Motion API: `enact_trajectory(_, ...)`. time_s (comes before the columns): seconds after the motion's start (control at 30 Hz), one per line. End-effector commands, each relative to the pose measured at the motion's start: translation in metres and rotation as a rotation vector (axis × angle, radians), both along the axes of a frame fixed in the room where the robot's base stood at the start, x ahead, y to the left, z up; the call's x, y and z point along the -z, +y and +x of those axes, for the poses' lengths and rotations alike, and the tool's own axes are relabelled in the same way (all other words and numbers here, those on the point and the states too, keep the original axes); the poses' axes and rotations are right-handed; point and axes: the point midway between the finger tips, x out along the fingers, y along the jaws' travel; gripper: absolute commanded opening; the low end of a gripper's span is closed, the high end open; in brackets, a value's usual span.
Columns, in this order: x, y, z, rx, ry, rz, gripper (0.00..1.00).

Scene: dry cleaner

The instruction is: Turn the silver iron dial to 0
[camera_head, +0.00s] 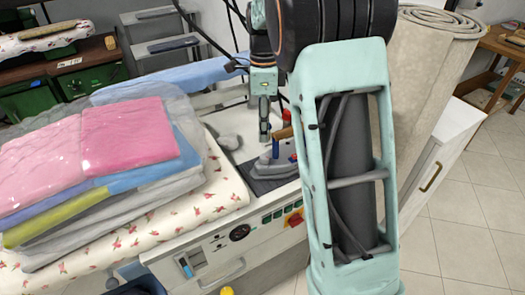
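My gripper (265,136) points down just above and to the left of the iron's handle. It looks apart from the iron, though small scale makes contact hard to judge. The fingers show edge-on as one narrow dark strip, so I cannot see any gap between them. The iron's dial is too small to make out, and its setting cannot be read. My arm's large mint link hides the area right of the iron.
Bagged folded clothes (130,140) are stacked on a floral ironing pad (230,195) at left. A grey lump (229,141) lies left of the iron. The table's front panel (225,250) has a gauge and switches. A rolled beige carpet (432,70) stands at right.

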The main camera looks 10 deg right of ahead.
Motion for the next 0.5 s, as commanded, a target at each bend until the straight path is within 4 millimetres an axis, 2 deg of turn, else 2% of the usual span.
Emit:
enact_trajectory(0.3,0.061,0.001,-0.004,-0.003,0.003,0.000,0.39)
enact_trajectory(0.5,0.088,0.000,-0.004,-0.003,0.000,-0.002,0.39)
